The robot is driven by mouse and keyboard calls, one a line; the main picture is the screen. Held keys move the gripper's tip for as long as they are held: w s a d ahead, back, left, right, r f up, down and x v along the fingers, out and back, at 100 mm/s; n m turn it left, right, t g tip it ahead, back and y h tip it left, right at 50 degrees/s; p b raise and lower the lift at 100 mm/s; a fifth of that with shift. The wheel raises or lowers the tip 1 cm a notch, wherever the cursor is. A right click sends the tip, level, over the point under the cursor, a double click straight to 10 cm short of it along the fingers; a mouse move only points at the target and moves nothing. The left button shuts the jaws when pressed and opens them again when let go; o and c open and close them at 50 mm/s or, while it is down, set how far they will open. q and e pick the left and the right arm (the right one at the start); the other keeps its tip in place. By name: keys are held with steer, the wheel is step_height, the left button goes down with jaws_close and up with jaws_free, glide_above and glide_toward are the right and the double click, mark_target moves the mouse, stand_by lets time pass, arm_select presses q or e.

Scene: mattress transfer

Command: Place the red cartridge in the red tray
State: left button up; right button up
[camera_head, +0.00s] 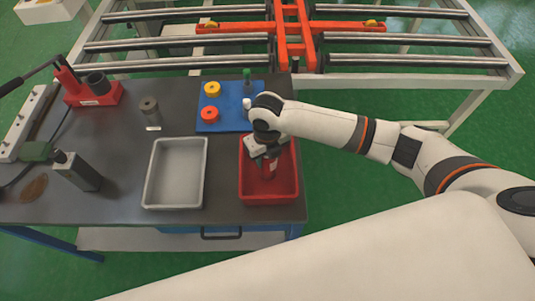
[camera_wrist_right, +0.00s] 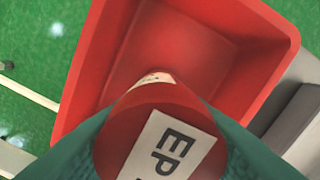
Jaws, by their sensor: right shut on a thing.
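The red tray (camera_head: 286,191) sits at the right front of the dark table in the head view. It fills much of the right wrist view (camera_wrist_right: 262,50). My right gripper (camera_head: 262,158) is over the tray and points down. It is shut on the red cartridge (camera_head: 269,168), which has a white label reading "EP" in the right wrist view (camera_wrist_right: 122,122). Dark green finger pads flank the cartridge there. The cartridge's far end points toward the tray's inside. I cannot tell whether it touches the tray floor. My left gripper is out of view.
An empty grey tray (camera_head: 176,176) stands left of the red tray. Behind is a blue board (camera_head: 231,119) with a yellow ring, a red ring and a green-topped piece. A roller conveyor runs behind.

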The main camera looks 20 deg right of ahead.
steer(key=shift+f, duration=0.25)
steer(key=o, duration=0.9)
steer(key=shift+o, duration=1)
arm_select(q)
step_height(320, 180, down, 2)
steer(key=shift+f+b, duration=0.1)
steer(key=shift+b, duration=1.05)
arm_select(e)
step_height(320, 180, up, 12)
steer(key=shift+r, duration=0.15)
